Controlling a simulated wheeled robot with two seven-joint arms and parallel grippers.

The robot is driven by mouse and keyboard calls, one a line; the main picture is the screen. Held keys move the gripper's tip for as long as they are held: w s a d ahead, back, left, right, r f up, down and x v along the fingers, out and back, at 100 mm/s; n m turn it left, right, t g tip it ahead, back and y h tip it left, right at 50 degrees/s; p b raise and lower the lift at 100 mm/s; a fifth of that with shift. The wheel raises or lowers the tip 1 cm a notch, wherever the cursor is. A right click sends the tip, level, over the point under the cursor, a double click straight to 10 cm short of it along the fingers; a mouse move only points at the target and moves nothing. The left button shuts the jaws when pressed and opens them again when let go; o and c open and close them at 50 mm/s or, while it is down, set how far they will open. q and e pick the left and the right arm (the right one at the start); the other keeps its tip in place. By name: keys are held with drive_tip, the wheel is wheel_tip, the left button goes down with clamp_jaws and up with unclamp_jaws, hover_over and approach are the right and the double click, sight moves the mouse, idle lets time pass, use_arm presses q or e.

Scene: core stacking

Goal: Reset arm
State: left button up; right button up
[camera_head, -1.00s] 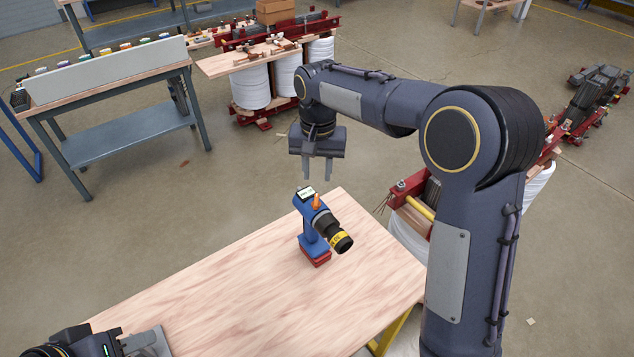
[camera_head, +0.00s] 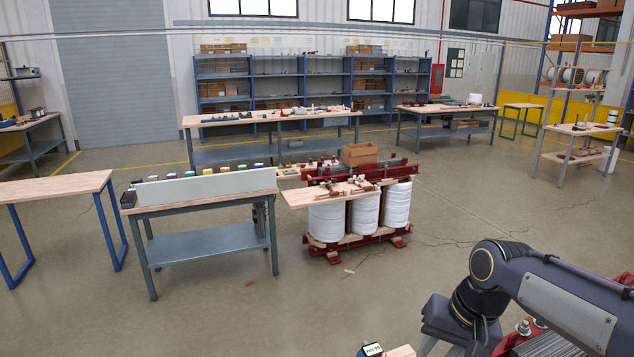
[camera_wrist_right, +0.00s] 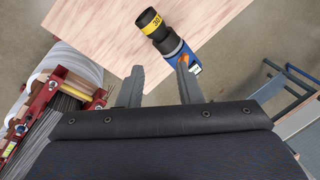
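My right gripper (camera_wrist_right: 160,70) is open in the right wrist view, its two fingers apart with nothing held between them. A blue cordless power tool (camera_wrist_right: 168,42) with a black and yellow head stands on a pale wooden table (camera_wrist_right: 108,25) beyond the fingertips. My left gripper is out of view.
A transformer core with white coils (camera_head: 327,222) stands on the floor ahead. A bench with a long pale panel (camera_head: 207,188) is left of it. Long workbenches and blue shelves (camera_head: 222,82) are behind. Red-framed equipment (camera_wrist_right: 40,108) lies beside my right gripper. Open floor lies between.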

drive_tip(key=s+f+t, duration=0.2)
drive_tip(key=s, duration=0.7)
drive_tip(key=s+f+n+t+y, duration=0.1)
drive_tip(key=s+f+t, duration=0.1)
drive_tip(key=s, duration=0.7)
drive_tip(key=shift+s+a+n, duration=0.2)
drive_tip(key=shift+a+n, duration=0.05)
drive_tip(key=shift+n, duration=0.05)
